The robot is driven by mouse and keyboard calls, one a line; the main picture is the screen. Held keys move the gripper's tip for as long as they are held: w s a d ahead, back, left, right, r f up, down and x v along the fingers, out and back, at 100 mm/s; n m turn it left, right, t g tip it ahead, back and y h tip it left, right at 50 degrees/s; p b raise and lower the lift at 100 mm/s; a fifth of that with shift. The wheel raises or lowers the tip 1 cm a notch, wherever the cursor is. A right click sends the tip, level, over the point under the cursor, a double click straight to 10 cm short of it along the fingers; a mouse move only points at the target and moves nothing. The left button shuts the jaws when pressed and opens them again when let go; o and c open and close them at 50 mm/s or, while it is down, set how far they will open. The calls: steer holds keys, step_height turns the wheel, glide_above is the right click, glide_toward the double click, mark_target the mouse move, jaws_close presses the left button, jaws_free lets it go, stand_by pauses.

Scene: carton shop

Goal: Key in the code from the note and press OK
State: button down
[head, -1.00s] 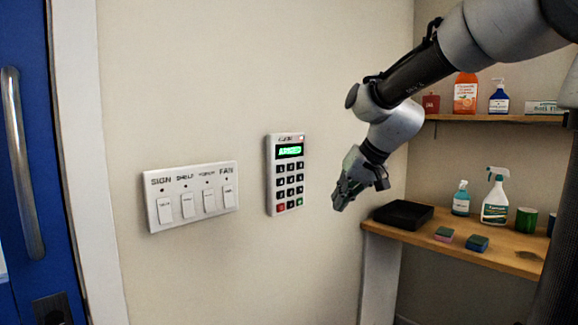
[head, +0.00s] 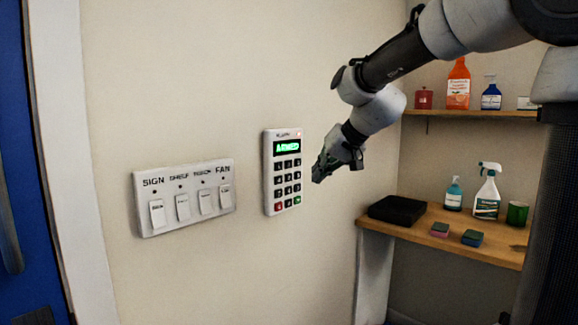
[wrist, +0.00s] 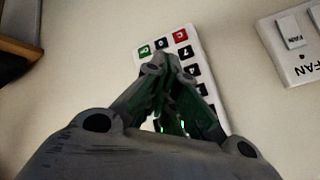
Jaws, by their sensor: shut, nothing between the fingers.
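A white keypad (head: 282,172) is on the wall with black keys, a red key and a green key in its bottom row, and a lit green display (head: 287,147) whose text is too blurred to read surely. My gripper (head: 317,179) is shut and empty, just right of the keypad and apart from it in the head view. In the wrist view my shut fingertips (wrist: 158,62) cover part of the keypad (wrist: 196,62); the red, green and several black keys show past them. No note is in view.
A white switch panel (head: 184,196) with labelled switches is left of the keypad. A blue door (head: 25,110) is at far left. A wooden shelf (head: 480,238) at right holds a black tray (head: 397,210), sponges and bottles.

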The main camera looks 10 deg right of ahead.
steer(key=w+a, duration=0.4)
steer(key=w, duration=0.1)
steer(key=shift+w, duration=0.4)
steer(key=shift+w+a, duration=0.15)
stand_by(1.1)
steer(key=shift+w+a, duration=0.2)
steer(key=shift+w+a, duration=0.2)
steer(key=shift+w, duration=0.1)
stand_by(0.7)
stand_by(0.3)
steer(key=shift+s+d, duration=0.45)
steer(key=shift+s, duration=0.2)
steer(key=s+d, duration=0.1)
steer(key=s, duration=0.1)
steer(key=s+d, duration=0.2)
stand_by(0.4)
